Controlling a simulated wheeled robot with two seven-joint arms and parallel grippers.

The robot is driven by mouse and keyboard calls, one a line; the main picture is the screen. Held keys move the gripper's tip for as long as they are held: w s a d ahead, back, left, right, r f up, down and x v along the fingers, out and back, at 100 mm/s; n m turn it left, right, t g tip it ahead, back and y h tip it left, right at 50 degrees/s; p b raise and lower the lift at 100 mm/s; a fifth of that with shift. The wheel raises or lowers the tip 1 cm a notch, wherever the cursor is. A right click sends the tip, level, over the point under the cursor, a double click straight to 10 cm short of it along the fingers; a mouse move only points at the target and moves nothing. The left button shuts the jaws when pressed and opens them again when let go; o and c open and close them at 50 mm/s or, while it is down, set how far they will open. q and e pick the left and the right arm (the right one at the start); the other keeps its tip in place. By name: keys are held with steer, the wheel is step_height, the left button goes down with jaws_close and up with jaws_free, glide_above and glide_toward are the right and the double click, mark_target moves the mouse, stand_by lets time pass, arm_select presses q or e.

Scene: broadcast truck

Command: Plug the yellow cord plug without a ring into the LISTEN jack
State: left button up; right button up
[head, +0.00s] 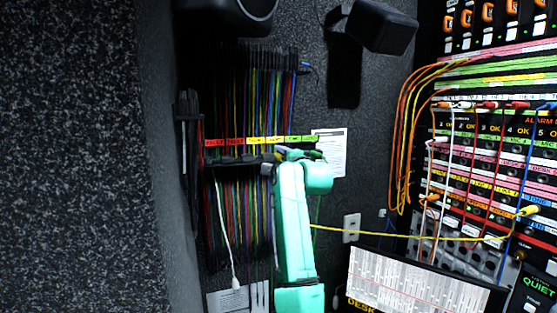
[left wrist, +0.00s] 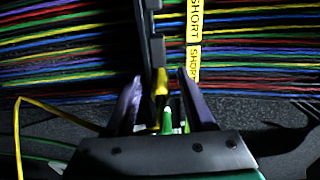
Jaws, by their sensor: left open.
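My left gripper (head: 279,157) is at the cord rack, below its coloured label strip. In the left wrist view the left gripper (left wrist: 157,84) is open, its dark fingers on either side of a yellow plug (left wrist: 161,84). A green plug (left wrist: 167,121) is closer to the palm. Whether the yellow plug carries a ring is too small to tell. A yellow cord (head: 400,234) runs from behind my arm to the right-hand jack panel (head: 470,150), where a yellow plug (head: 528,211) sits. I cannot read a LISTEN label. My right gripper is out of view.
Many coloured cords hang in the rack (head: 235,161), with a white cord (head: 224,225) in front. Orange cords (head: 399,140) loop left of the panel. A sloped desk sheet (head: 415,288) is below it. A white wall plate (head: 351,227) lies between rack and panel.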

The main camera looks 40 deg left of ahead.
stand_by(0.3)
arm_select(q)
steer(key=shift+b, duration=0.35)
jaws_close()
steer(key=shift+r, duration=0.15)
